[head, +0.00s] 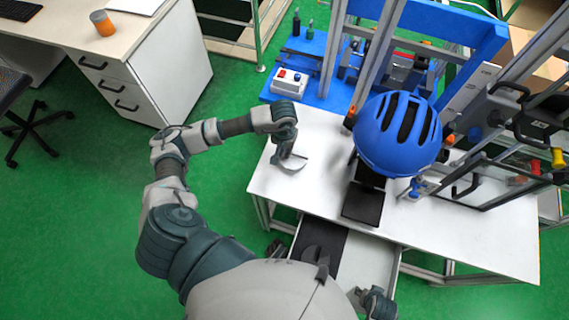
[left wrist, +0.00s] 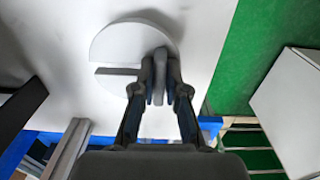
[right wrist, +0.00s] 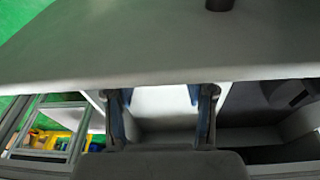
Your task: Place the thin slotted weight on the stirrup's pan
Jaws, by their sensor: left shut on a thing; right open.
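The thin slotted weight (left wrist: 112,48) is a flat pale grey disc with a radial slot, seen from above in the left wrist view. In the head view the weight (head: 294,163) shows as a light disc edge over the left part of the white table. My left gripper (head: 286,152) is shut on it; the fingers (left wrist: 160,85) close on a grey raised part near its edge. Whether the disc touches the table is unclear. My right gripper (head: 374,303) is open and empty by the drawer; it also shows in the right wrist view (right wrist: 162,97). I cannot make out the stirrup's pan.
A blue helmet (head: 396,132) hangs above a black plate (head: 363,204) on the white table (head: 470,238). An open drawer (head: 368,264) juts out in front. A metal frame with handles (head: 500,120) stands at the right. The table's front right is clear.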

